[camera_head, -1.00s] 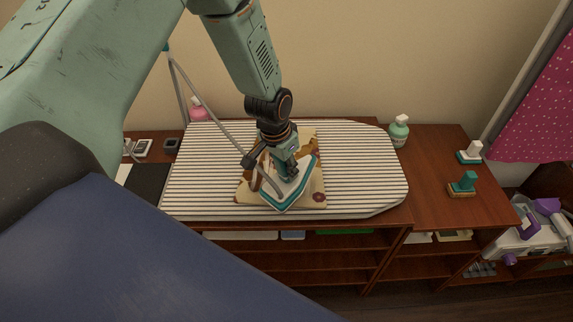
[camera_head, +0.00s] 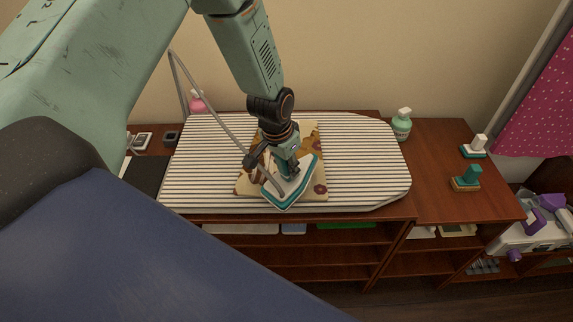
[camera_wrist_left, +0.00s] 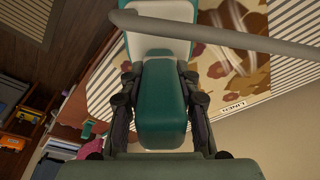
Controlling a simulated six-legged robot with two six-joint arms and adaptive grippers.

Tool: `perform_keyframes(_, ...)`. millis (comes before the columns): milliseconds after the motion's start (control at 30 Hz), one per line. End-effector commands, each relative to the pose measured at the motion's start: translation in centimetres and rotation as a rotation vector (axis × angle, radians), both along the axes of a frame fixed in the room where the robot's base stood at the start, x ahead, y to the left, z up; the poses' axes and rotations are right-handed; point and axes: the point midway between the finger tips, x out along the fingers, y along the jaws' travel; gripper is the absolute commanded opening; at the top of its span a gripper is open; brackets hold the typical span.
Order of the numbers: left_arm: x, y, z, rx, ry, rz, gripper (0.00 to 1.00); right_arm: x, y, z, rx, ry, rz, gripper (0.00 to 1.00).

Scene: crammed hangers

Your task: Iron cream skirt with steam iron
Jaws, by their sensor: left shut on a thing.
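The cream skirt (camera_head: 307,139), with brown and dark red patches, lies flat on the striped ironing board (camera_head: 205,160). The steam iron (camera_head: 293,192), white and teal, rests over the skirt's front middle. My left gripper (camera_head: 280,171) is shut on the iron's handle. In the left wrist view, my left gripper (camera_wrist_left: 160,100) has its fingers on both sides of the teal handle. The skirt (camera_wrist_left: 235,55) there shows several pale crease lines and a label. Part of the skirt is hidden under the iron and my arm. My right gripper is not in view.
A grey hose (camera_head: 205,105) arches from the back left to the iron. A green bottle (camera_head: 402,125) stands right of the board, and a pink bottle (camera_head: 197,101) behind it.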

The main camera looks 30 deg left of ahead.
Motion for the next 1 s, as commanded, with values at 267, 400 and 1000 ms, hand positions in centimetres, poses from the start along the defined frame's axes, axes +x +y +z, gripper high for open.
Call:
perform_keyframes(267, 0.1, 0.0, -0.4, 0.0, -0.003, 0.0, 0.0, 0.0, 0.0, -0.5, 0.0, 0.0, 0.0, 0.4)
perform_keyframes(400, 0.1, 0.0, -0.6, 0.0, -0.003, 0.0, 0.0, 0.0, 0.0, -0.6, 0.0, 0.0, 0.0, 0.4)
perform_keyframes(1000, 2.1, 1.0, -0.9, 0.0, -0.006, 0.001, 0.0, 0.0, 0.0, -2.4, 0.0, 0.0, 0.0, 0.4)
